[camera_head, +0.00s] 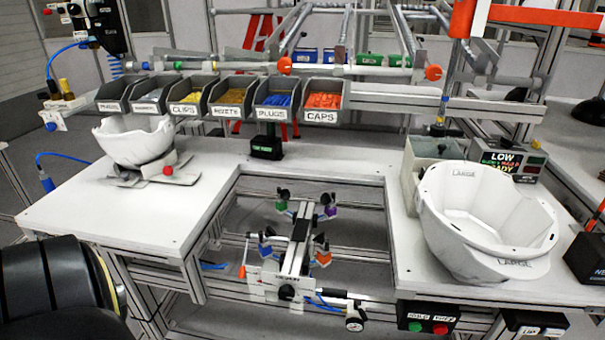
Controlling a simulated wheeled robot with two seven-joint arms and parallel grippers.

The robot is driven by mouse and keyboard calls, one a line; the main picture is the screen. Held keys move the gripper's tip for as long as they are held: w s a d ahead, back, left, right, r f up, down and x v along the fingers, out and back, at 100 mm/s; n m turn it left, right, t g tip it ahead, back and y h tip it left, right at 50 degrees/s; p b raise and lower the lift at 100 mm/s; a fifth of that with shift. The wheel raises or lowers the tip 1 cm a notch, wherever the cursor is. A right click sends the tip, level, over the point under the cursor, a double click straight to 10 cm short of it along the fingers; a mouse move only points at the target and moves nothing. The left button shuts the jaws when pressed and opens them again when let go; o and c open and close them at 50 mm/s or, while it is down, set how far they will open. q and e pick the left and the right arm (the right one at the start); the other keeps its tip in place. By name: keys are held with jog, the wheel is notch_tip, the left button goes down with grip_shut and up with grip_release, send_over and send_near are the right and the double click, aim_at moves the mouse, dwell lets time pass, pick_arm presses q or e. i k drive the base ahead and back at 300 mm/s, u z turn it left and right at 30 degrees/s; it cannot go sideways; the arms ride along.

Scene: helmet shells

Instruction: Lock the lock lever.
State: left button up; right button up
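A clamp fixture (297,245) with coloured pads stands in the gap between the two white table sections. A red knob (168,170) also shows on the small base under the left helmet shell (134,141). A larger white helmet shell (487,221), marked LARGE, sits open side up at the right. Neither of my grippers is in view.
Labelled bins (273,100) of small parts line the back. A control box (428,316) with green and red buttons is at the right front edge. A dark rounded body (45,290) fills the lower left. The left tabletop (90,211) is clear in front of the shell.

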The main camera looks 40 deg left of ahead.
aim_at(242, 271)
jog(key=u, duration=1)
jog(key=k, duration=1.25)
jog(key=u, duration=0.45)
jog(key=i, duration=1.55)
jog(key=z, duration=0.2)
